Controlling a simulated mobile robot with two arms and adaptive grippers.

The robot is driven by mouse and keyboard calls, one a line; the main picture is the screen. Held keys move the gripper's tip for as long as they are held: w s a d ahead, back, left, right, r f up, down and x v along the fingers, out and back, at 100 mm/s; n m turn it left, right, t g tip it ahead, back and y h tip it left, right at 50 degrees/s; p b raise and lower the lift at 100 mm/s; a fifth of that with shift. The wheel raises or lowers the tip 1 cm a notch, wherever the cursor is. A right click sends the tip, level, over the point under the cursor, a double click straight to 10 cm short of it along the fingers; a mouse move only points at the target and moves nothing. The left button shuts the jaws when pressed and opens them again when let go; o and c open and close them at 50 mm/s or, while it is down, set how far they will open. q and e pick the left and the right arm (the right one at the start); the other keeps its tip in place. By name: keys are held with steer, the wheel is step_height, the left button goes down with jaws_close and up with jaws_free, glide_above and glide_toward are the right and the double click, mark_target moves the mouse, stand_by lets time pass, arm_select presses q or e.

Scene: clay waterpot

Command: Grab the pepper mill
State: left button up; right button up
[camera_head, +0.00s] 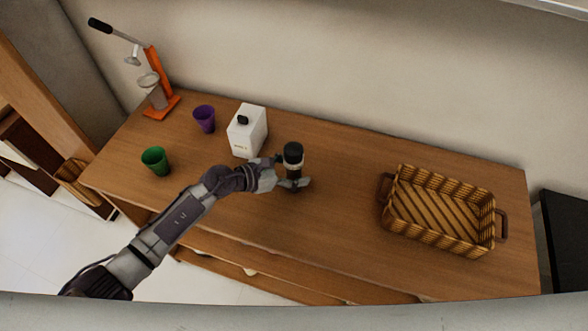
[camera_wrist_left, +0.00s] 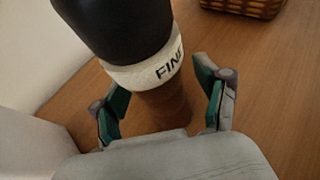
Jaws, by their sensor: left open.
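The pepper mill (camera_head: 293,155) stands upright on the wooden table, with a black top, a pale band and a dark brown lower body. In the left wrist view the mill (camera_wrist_left: 126,35) fills the upper middle, and its band carries dark lettering. My left gripper (camera_head: 292,175) is at the mill's lower part. In the left wrist view its open green-padded fingers (camera_wrist_left: 163,100) stand on either side of the mill's brown body, with a visible gap at the right finger. Whether the left finger touches is hard to tell. My right gripper is not in view.
A white canister (camera_head: 247,132) stands close left of the mill. Beyond it are a purple cup (camera_head: 204,119), a green cup (camera_head: 155,161) and an orange lever press (camera_head: 157,80). A woven basket (camera_head: 436,248) sits at the right. The table (camera_head: 345,190) between mill and basket is clear.

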arm_select(q)
steer(key=shift+a, duration=0.15)
steer(key=shift+c, duration=1.1)
steer(key=c, duration=1.1)
jaws_close()
steer(key=shift+r, duration=0.1)
